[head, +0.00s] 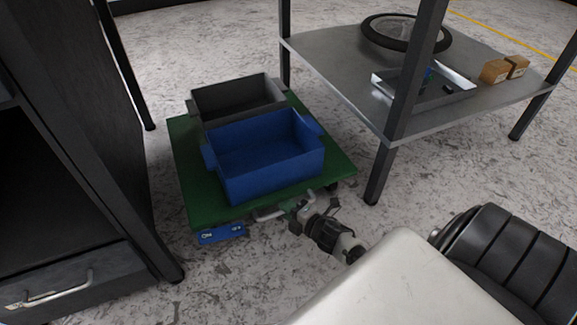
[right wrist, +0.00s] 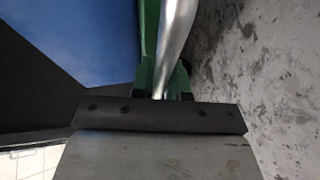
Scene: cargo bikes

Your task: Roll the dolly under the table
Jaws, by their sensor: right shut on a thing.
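The dolly (head: 190,170) is a low green platform on the floor, carrying a blue bin (head: 265,160) and a grey bin (head: 237,97). My right gripper (head: 295,210) is shut on the dolly's metal handle (head: 268,215) at its near edge. In the right wrist view the handle (right wrist: 176,45) runs between the fingers, with the green edge beside it. A table with black legs and a grey lower shelf (head: 345,75) stands to the right of the dolly. A dark cabinet or bench with a drawer (head: 60,280) stands to the left. My left gripper is not in view.
The shelf holds a wheel (head: 406,32), a tray (head: 455,90) and small cardboard boxes (head: 495,70). A black table leg (head: 380,172) stands close to the dolly's right side. A dark leg (head: 128,65) stands at the back left. Speckled floor is clear behind the dolly.

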